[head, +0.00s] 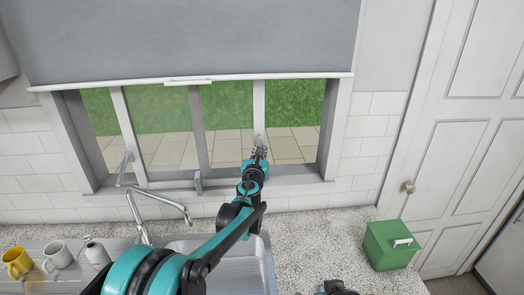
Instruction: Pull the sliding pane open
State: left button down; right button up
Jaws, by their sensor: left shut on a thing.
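The window (198,130) is behind the sink, with several upright bars and grass and paving seen beyond. The sliding pane's pale upright edge (259,105) stands right of the window's middle. My left gripper (259,153) is at the lower part of this edge, shut on the pane's handle (258,142), which its fingers mostly hide. Whether there is glass to the right of this edge I cannot tell. A dark part of my right arm (335,288) shows at the bottom edge; its fingers cannot be made out.
A grey blind (190,40) covers the window's top. A tap (160,197) rises left of my left arm, over the sink (262,268). Mugs (57,254) and a soap bottle (96,252) stand at left. A green box (390,245) sits at right on the speckled counter (315,235).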

pick_arm(q)
jog(key=c, duration=1.6)
grip_release()
jog(key=v, duration=1.2)
jog(key=s+a+f+n+g+y+b, duration=0.1)
jog(key=s+a+f+n+y+b, duration=0.15)
jog(key=s+a+n, duration=0.35)
jog(key=s+a+f+n+g+y+b, duration=0.2)
jog(key=s+a+f+n+b, duration=0.15)
jog(key=a+n, duration=0.55)
jog(key=s+a+f+n+g+y+b, duration=0.1)
jog(key=s+a+f+n+y+b, duration=0.15)
jog(key=s+a+f+n, duration=0.35)
jog(key=s+f+n+g+h+b, duration=0.1)
jog(key=s+f+n+g+b, duration=0.1)
jog(key=s+f+n, duration=0.3)
jog(key=s+a+f+n+g+h+b, duration=0.1)
jog(key=s+f+n+g+b, duration=0.1)
jog(key=s+f+n, duration=0.3)
jog(key=s+f+n+g+h+b, duration=0.1)
jog(key=s+f+n+g+b, duration=0.1)
jog(key=s+f+n, duration=0.4)
jog(key=shift+s+a+n+g, duration=0.15)
jog(key=shift+s+n, duration=0.25)
jog(key=shift+s, duration=0.55)
jog(key=shift+s+a+n+g, duration=0.15)
jog(key=shift+s+n, duration=0.25)
jog(key=shift+s, duration=0.55)
